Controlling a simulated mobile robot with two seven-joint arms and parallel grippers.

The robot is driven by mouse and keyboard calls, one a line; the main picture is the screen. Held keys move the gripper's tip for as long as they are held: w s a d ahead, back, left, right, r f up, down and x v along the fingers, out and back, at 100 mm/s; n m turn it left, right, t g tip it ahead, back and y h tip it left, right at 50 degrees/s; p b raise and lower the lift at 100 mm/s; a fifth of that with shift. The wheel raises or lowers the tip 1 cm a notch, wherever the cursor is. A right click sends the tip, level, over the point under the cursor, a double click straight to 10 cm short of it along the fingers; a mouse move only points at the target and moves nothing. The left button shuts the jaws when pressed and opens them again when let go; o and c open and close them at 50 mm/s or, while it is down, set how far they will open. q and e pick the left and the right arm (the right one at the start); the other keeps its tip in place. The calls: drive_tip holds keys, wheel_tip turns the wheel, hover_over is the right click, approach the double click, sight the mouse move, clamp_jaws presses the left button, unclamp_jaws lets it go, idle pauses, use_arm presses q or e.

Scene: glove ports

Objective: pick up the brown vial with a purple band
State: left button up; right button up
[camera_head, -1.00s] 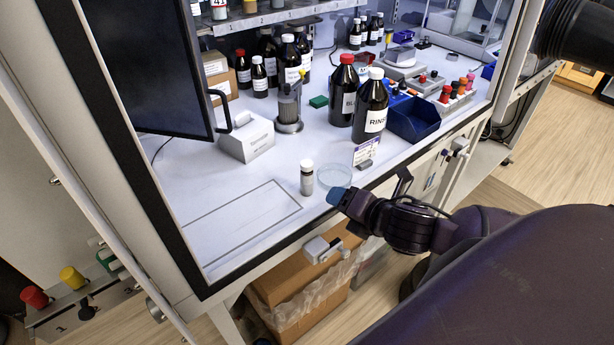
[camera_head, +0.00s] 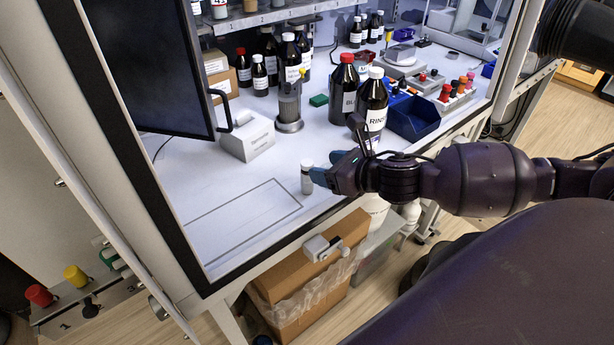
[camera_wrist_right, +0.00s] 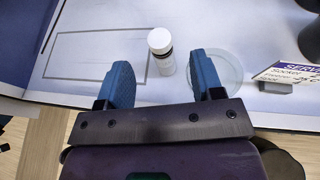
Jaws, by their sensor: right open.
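A small vial (camera_head: 307,178) with a white cap stands upright on the white worktop, near the front edge and beside a marked rectangle. In the right wrist view the vial (camera_wrist_right: 161,50) shows a white cap, a dark body and a pale label; I cannot make out a purple band. My right gripper (camera_head: 329,167) is open, with its blue fingertips close to the vial's right side. In the wrist view the vial lies ahead, between the lines of the two fingers (camera_wrist_right: 160,68). Whether the fingers touch it I cannot tell. My left gripper is not in view.
A clear round dish (camera_wrist_right: 228,65) lies by the right finger, with a printed sign (camera_wrist_right: 288,72) beyond it. A white-capped bottle (camera_head: 371,105) and a red-capped bottle (camera_head: 343,92) stand behind the gripper. A white box (camera_head: 247,137) sits further left. The marked rectangle (camera_head: 215,245) is clear.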

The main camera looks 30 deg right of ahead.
sight(307, 163)
drive_tip(key=shift+p+x, duration=0.4)
drive_tip(key=shift+x, duration=2.85)
drive_tip(key=shift+c, duration=0.2)
drive_tip(key=c, duration=0.9)
